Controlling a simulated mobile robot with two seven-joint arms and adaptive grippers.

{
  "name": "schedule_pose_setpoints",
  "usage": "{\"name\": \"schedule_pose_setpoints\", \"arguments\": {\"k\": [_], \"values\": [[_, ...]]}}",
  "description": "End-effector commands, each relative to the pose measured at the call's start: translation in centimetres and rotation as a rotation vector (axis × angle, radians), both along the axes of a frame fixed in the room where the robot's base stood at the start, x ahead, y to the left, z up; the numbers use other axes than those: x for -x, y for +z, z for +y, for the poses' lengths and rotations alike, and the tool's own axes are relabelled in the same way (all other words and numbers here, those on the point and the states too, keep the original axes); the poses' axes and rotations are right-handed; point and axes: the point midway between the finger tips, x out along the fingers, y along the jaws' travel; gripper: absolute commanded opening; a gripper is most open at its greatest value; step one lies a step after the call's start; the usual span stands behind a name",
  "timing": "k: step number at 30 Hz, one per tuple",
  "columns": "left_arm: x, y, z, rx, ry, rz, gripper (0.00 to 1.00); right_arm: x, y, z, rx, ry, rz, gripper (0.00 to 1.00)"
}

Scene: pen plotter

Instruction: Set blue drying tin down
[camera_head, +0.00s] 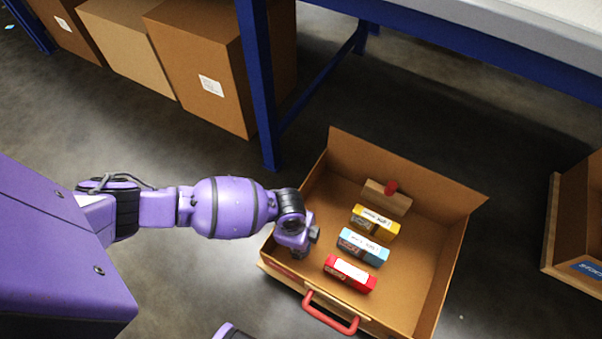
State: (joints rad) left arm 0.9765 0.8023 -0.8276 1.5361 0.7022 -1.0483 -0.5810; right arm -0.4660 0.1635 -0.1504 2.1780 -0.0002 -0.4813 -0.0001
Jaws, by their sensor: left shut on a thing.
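My left gripper (302,252) is over the left side of an open brown case (412,285) on the floor. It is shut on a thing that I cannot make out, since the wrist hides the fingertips. A blue box-shaped item with a white label (363,247) lies in the case, just right of the gripper, with a visible gap between them. I cannot tell whether this is the blue drying tin. A yellow one (375,222) lies behind it and a red one (350,273) in front. My right gripper is not in view.
A tan block with a red knob (387,197) stands at the back of the case. The case has a red handle (331,314) in front. A blue-legged table (258,90) and cardboard boxes (205,65) stand behind. Another open box (580,225) is at right. Floor between is clear.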

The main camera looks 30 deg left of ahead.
Motion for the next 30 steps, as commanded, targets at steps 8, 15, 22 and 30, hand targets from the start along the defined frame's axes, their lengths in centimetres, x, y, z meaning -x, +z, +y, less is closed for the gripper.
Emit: {"name": "schedule_pose_setpoints", "arguments": {"k": [8, 15, 22, 30], "values": [[0.0, -0.3, 0.0, -0.001, 0.000, 0.001, 0.56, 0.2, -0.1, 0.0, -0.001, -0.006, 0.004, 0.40], [0.0, -0.3, 0.0, -0.001, 0.000, 0.001, 0.56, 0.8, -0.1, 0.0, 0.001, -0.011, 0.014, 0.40], [0.0, 1.9, 0.3, 0.000, 0.000, -0.001, 0.56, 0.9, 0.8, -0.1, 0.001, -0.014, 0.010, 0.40], [0.0, 8.0, 0.9, -0.001, -0.001, -0.004, 0.56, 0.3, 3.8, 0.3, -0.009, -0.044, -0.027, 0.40]]}}
